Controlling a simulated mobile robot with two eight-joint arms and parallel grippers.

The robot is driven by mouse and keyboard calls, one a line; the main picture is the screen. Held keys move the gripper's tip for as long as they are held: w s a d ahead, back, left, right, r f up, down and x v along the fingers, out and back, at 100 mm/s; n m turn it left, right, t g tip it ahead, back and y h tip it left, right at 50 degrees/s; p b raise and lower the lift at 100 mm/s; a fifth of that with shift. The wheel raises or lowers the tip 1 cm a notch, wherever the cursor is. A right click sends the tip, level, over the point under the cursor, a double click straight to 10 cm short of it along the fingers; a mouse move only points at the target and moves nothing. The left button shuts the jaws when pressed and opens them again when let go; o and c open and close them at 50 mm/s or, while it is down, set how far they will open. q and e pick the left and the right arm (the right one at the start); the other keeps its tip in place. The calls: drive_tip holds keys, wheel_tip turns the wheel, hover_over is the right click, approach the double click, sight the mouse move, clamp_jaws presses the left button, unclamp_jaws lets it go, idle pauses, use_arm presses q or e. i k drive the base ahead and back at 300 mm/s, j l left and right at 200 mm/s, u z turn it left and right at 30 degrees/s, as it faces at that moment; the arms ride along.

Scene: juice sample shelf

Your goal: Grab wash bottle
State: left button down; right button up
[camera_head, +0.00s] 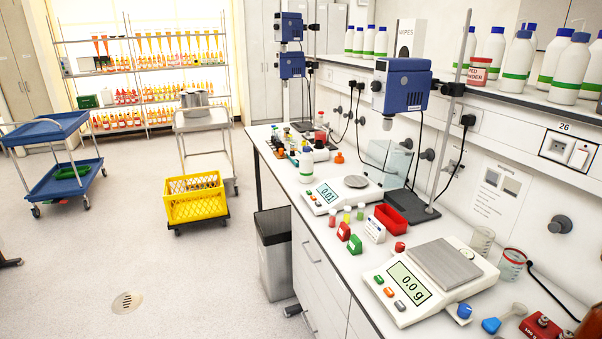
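Neither of my grippers is in view.
The bench (335,233) holds a front balance (430,280), a rear balance (342,191), a red tray (390,219) and a blue stirrer on a stand (402,85). A bin (275,255) stands beside it. A yellow crate (195,205) and blue cart (60,185) flank open floor.

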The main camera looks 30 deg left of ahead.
sight(306, 157)
drive_tip(key=i+j, duration=0.1)
drive_tip(key=j, duration=0.2)
drive_tip(key=i+j+u, duration=0.15)
drive_tip(key=j, duration=0.15)
drive_tip(key=i+j+u, duration=0.2)
drive_tip(key=i+j, duration=0.3)
drive_tip(key=i+j+u, duration=0.15)
drive_tip(key=i+j, duration=0.45)
drive_tip(key=i+j+u, duration=0.2)
drive_tip(key=i+j, duration=0.3)
drive_tip(key=i+j+u, duration=0.2)
drive_tip(key=i+j, duration=0.15)
drive_tip(key=i, duration=0.35)
